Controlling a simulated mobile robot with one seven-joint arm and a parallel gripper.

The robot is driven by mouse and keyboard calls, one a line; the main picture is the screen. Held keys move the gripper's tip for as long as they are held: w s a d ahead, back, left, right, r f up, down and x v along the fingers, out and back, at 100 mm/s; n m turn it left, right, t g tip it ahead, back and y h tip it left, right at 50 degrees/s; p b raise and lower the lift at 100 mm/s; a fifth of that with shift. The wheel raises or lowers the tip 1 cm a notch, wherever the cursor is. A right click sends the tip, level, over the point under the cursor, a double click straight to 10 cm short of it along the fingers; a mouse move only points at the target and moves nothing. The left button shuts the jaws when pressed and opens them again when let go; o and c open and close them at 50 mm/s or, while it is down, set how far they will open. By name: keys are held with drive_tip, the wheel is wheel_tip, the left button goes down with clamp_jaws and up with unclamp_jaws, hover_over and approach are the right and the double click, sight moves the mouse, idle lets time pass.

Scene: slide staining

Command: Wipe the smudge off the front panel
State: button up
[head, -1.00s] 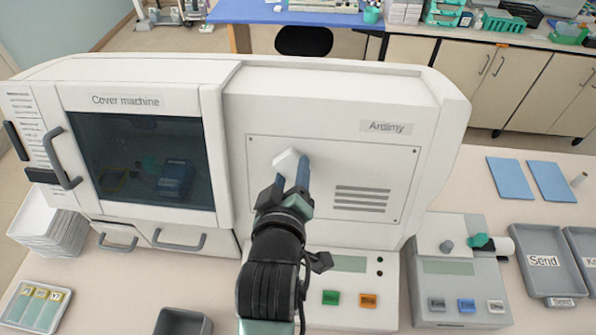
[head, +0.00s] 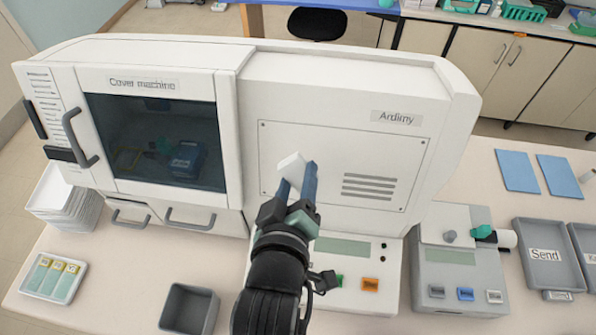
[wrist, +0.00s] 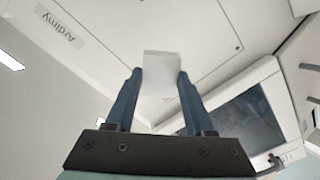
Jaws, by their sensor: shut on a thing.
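The front panel (head: 345,150) is the pale plate with corner screws and vent slots on the machine marked Ardimy. My gripper (head: 297,175) is in front of the panel's left part, shut on a white block (head: 291,168). The white block (wrist: 162,68) also shows between the blue fingers of my gripper (wrist: 158,85) in the wrist view. I cannot tell whether the block touches the panel. No smudge is clearly seen; part of the panel is hidden behind the block and gripper.
The dark-windowed Cover machine (head: 155,140) adjoins on the left. A grey device (head: 458,262) stands to the right, with a Send tray (head: 565,270) and blue sheets (head: 518,171) beyond. A grey bin (head: 189,308) and slide tray (head: 54,277) are at the front left.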

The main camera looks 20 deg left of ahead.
drive_tip(key=shift+p+v, duration=0.35)
drive_tip(key=shift+v, duration=1.15)
